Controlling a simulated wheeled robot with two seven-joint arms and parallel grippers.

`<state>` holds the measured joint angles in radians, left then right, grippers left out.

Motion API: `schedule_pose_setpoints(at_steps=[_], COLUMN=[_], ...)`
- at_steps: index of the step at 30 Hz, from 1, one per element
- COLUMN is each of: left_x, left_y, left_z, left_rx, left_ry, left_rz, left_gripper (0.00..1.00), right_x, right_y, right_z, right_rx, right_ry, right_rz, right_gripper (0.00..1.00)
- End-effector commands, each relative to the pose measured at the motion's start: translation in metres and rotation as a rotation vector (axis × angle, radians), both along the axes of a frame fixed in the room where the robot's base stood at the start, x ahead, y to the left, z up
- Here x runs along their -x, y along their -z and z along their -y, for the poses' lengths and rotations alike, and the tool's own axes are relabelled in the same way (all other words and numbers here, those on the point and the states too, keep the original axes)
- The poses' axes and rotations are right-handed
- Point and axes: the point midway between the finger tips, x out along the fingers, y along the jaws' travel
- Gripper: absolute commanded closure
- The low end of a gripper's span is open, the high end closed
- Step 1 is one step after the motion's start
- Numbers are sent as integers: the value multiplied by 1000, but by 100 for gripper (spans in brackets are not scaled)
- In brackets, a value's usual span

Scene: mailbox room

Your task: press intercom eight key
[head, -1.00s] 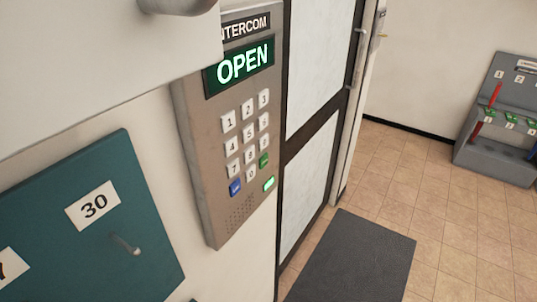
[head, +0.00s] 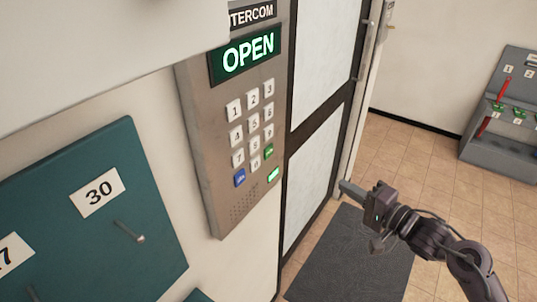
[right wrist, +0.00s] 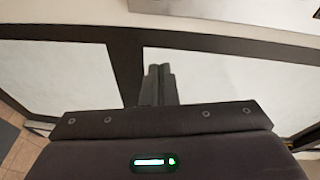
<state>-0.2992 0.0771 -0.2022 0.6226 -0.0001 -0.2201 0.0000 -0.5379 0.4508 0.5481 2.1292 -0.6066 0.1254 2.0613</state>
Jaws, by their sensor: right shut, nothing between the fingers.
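The intercom panel (head: 217,150) is a grey-brown box on the wall, with a lit display (head: 246,58) reading OPEN above a keypad of pale keys. The eight key (head: 255,144) is in the middle column of the third row, between the seven and nine keys, and nothing covers it. My right gripper (head: 344,187) is shut and empty. It is to the right of the panel and apart from it, pointing left above the floor mat. Its closed fingers (right wrist: 158,83) show in the right wrist view against a framed pale door. My left gripper is not in view.
Teal mailbox doors (head: 110,230) are at left. A pale door panel (head: 310,195) stands right of the intercom. A grey rack (head: 500,158) is far right.

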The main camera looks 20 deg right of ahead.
Motion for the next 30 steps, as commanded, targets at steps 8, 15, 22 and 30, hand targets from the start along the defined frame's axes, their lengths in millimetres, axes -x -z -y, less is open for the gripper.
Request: schedule_pose_setpoints(at_steps=[8,15,22,30], left_x=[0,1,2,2], left_y=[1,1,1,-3], left_z=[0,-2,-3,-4], left_rx=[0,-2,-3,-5], left_ry=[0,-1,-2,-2], left_rz=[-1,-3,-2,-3], left_gripper=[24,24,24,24], right_x=[49,56,54,32], right_y=[-106,-115,-115,-116], right_z=[-83,-94,-94,-111], right_rx=[-147,-166,-166,-166], right_ry=[-246,-274,-272,-274], right_rz=[-7,-19,-18,-17], right_gripper=[100,100,100,100])
